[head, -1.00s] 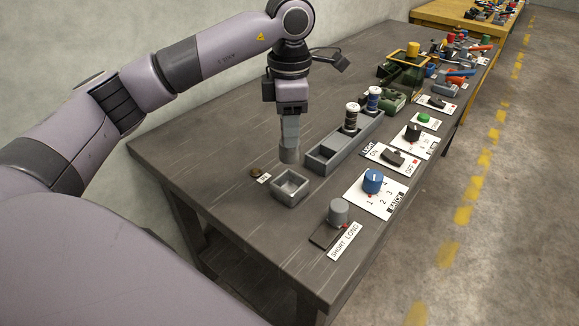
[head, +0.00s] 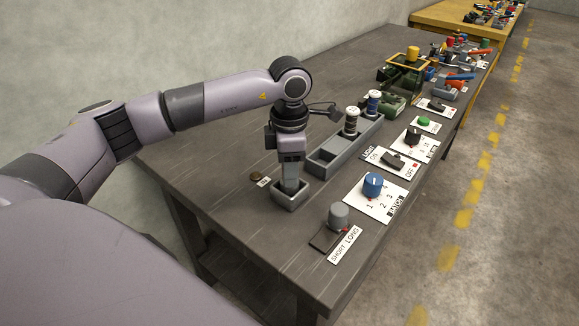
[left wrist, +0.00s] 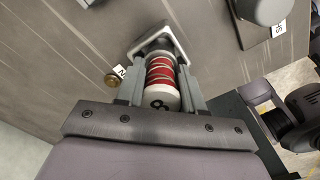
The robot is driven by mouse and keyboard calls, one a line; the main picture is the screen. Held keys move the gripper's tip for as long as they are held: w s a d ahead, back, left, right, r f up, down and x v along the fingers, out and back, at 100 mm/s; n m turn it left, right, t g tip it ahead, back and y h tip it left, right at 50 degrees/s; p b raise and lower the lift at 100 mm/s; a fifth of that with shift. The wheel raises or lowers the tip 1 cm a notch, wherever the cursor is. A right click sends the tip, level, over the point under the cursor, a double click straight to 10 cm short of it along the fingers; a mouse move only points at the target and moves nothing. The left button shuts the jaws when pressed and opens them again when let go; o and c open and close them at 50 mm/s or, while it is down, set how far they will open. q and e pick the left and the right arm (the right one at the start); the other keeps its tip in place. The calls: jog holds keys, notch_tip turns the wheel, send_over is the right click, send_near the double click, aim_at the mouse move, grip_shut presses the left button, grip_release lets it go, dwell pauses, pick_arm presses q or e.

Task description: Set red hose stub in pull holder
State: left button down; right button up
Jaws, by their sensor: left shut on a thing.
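My left gripper (head: 290,184) points down at the small square grey holder (head: 291,206). It is shut on a red-wound spool (left wrist: 161,76), which shows between the fingers in the left wrist view. The spool has a white end marked with a dark figure like an 8. The holder (left wrist: 151,43) shows just beyond the spool's far end there. The fingertips are at or within the holder's opening. I cannot tell whether the spool's lower end touches the holder's floor. In the head view the fingers hide the spool. My right gripper is not in view.
A long grey tray (head: 322,166) holds a dark spool (head: 351,123) and a blue one (head: 374,104) upright. A brass knob (head: 255,177) with a small tag is left of the holder. A grey knob (head: 339,215) and a blue knob (head: 373,183) stand to the right.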

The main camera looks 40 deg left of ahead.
pick_arm(q)
jog(key=shift+f, duration=0.35)
jog(key=c, duration=0.7)
grip_release()
jog(key=shift+r, duration=0.2)
jog(key=shift+r, duration=0.3)
notch_tip(320, 180, up, 12)
jog(key=shift+f, duration=0.1)
